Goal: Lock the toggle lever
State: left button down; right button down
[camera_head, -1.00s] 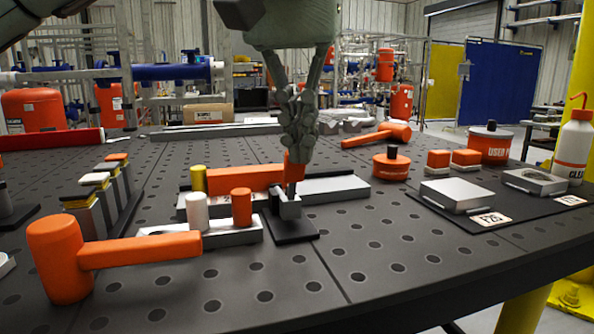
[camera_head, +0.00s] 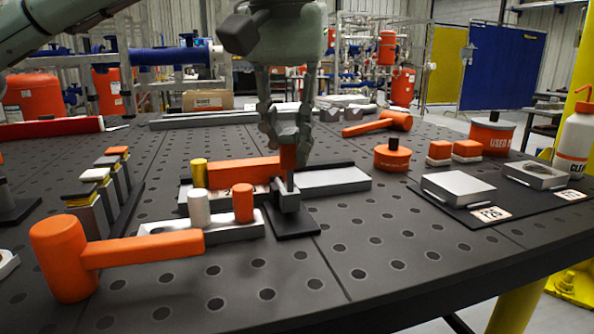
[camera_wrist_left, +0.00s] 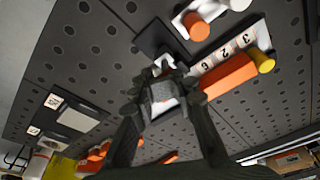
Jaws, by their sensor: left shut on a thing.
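The toggle lever (camera_head: 288,158) is a short orange handle standing roughly upright on a small grey metal clamp body (camera_head: 287,198). The clamp sits on a black base plate (camera_head: 294,224) in the middle of the perforated table. My left gripper (camera_head: 287,146) comes down from above and is shut on the lever, with a finger at each side of it. In the left wrist view the gripper (camera_wrist_left: 162,92) covers the lever, and the pale clamp top shows just beyond the fingertips. My right gripper is not in view.
An orange bar (camera_head: 243,171), a yellow peg (camera_head: 199,174), and white and orange cylinders stand close left of the clamp. An orange mallet (camera_head: 67,258) lies front left. Metal blocks (camera_head: 457,188) sit on a dark mat at right. The table's front right is clear.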

pick_arm(q)
jog(key=shift+w+f+p, duration=0.1)
jog(key=shift+w+p, duration=0.2)
jog(key=shift+w, duration=0.1)
jog(key=shift+w+f, duration=0.1)
jog(key=shift+w, duration=0.15)
jog(key=shift+w+a+p, duration=0.2)
jog(key=shift+w+p, duration=0.3)
jog(key=shift+p, duration=0.15)
jog(key=shift+w+a, duration=0.1)
jog(key=shift+w, duration=0.35)
jog(key=shift+s, duration=0.1)
